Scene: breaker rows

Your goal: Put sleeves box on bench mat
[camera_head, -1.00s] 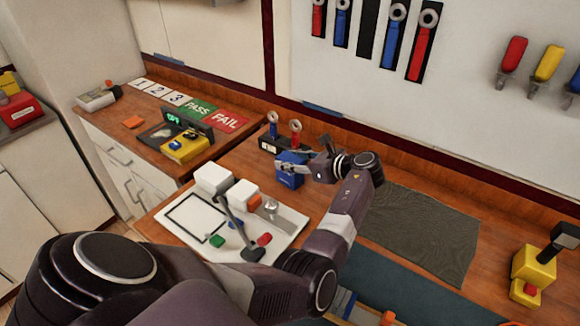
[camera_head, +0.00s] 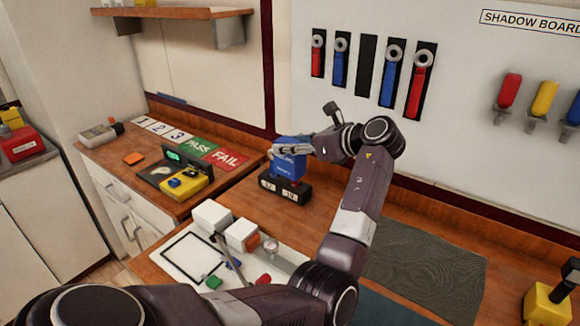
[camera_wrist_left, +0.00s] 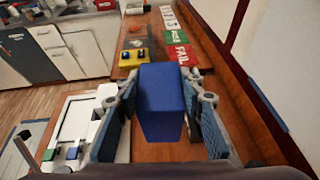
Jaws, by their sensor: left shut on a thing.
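My left gripper (camera_head: 283,151) is shut on a blue box (camera_head: 289,168), which has small lettering too blurred to read fully and looks like the sleeves box. The box is held upright and appears clear of the bench. In the left wrist view the blue box (camera_wrist_left: 161,100) sits between the two finger pads. A dark grey textured mat (camera_head: 425,272) lies flat and empty on the wooden bench, right of and nearer than the box. Part of a teal mat (camera_head: 385,308) shows at the bottom edge; I cannot tell which one is the bench mat. My right gripper is out of view.
A white board (camera_head: 178,262) with white blocks and small coloured pieces lies at the front left. A yellow device (camera_head: 548,303) stands at the right. Tools hang on the back wall.

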